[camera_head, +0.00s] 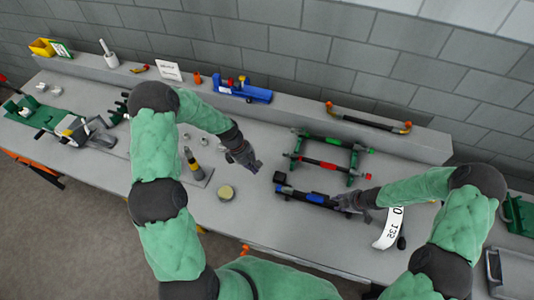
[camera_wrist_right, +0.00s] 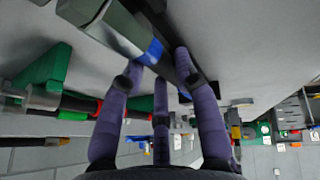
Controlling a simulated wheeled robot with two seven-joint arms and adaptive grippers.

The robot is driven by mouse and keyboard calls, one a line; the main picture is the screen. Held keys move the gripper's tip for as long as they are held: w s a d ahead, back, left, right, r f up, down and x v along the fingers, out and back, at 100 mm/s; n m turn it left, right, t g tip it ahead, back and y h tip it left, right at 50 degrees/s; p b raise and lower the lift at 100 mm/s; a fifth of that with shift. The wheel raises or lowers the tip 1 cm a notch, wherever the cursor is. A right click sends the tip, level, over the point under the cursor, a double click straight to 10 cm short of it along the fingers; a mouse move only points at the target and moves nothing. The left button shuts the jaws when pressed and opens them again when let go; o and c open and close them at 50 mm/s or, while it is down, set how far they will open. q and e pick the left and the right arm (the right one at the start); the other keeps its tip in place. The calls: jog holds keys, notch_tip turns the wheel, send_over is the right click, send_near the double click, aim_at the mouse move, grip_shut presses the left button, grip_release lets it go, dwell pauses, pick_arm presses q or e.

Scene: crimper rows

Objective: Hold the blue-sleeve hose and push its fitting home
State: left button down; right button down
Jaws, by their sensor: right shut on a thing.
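The blue-sleeve hose (camera_head: 316,197) is a dark hose with a blue band, lying nearly level at the front of the hose group. Its left end is near a black block (camera_head: 280,178). My right gripper (camera_head: 345,201) is shut on the hose, at its right part. In the right wrist view its purple fingers close around the dark hose beside the blue sleeve (camera_wrist_right: 155,50). The fitting and its seating are too small or hidden to judge. My left gripper (camera_head: 248,160) hangs empty over the bench, left of the hoses; its finger opening is unclear.
A red-sleeve hose (camera_head: 318,162) and a green-sleeve hose (camera_head: 322,140) lie behind on green holders (camera_head: 353,165). A white numbered strip (camera_head: 388,230) is right of my right gripper. A round tan tin (camera_head: 226,192) stands left. A blue device (camera_head: 243,92) sits on the back ledge.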

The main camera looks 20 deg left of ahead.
jog(key=shift+s+f, duration=0.15)
jog(key=shift+s, duration=0.05)
jog(key=c, duration=0.8)
grip_release()
jog(key=shift+w, duration=0.1)
jog(key=shift+c, duration=0.2)
jog(key=shift+r, duration=0.2)
